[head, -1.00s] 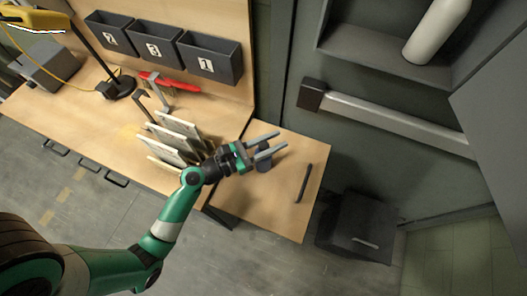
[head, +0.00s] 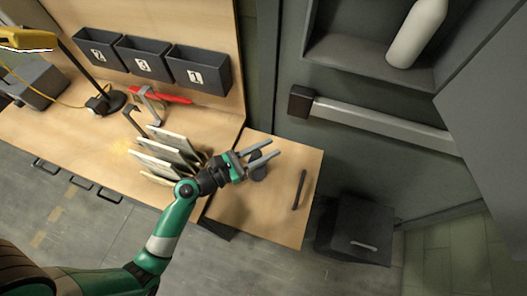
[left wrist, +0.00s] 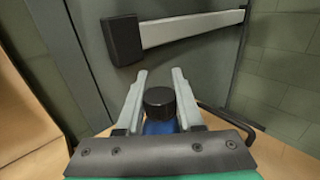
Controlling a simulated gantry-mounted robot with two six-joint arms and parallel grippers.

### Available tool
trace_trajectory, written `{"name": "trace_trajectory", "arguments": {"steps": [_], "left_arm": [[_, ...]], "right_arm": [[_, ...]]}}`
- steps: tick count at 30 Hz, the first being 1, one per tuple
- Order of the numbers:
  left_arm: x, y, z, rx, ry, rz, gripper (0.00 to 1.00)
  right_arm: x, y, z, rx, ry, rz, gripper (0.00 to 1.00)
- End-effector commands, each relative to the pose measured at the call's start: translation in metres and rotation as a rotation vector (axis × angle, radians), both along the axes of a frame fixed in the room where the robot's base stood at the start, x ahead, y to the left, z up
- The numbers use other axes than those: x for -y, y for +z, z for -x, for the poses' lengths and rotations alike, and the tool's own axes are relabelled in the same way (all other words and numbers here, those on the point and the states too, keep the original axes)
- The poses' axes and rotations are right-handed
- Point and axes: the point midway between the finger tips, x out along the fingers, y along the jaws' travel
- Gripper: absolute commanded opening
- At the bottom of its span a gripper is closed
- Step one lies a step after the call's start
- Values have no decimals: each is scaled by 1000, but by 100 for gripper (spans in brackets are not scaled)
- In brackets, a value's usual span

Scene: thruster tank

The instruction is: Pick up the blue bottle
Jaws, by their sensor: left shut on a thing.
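The blue bottle (left wrist: 160,128) stands between the fingers of my left gripper (left wrist: 156,92) in the left wrist view. Its black cap (left wrist: 159,97) faces the camera and its blue body is partly hidden by the gripper's palm plate. In the head view the bottle shows as a small dark shape (head: 258,172) at the wooden side table, partly covered by my left gripper (head: 266,152). The left gripper is shut on the bottle. I cannot tell whether the bottle touches the table. My right gripper is not in view.
White upright panels (head: 170,150) stand in a rack left of the gripper. A dark handle (head: 299,190) lies on the side table (head: 270,220) to the right. Numbered bins (head: 200,70) hang behind. A grey wall with a bar (head: 380,127) is beyond the table.

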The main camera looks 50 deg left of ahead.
Motion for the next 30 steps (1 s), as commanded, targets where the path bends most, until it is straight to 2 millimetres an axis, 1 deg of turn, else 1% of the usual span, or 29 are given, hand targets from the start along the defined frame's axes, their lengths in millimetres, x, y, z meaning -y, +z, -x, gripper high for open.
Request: {"name": "trace_trajectory", "arguments": {"steps": [1,5,6,8,13,15,18,21,25,30], "left_arm": [[0,8,0,2,0,-2,0],[0,30,0,4,1,-1,0],[0,39,0,5,1,-3,0],[6,51,11,2,0,-1,0],[25,99,45,1,-1,-1,0],[36,103,64,-2,-2,2,0],[49,113,87,-1,-2,1,0],[59,121,105,-1,-2,0,0],[67,126,118,0,-2,-1,0],[68,128,122,2,3,-2,0]], "right_arm": [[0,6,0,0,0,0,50],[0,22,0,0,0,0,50],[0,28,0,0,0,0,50],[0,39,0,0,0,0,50],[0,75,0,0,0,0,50],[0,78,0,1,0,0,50],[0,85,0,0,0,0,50],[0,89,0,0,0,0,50],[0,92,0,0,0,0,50],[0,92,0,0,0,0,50]]}}
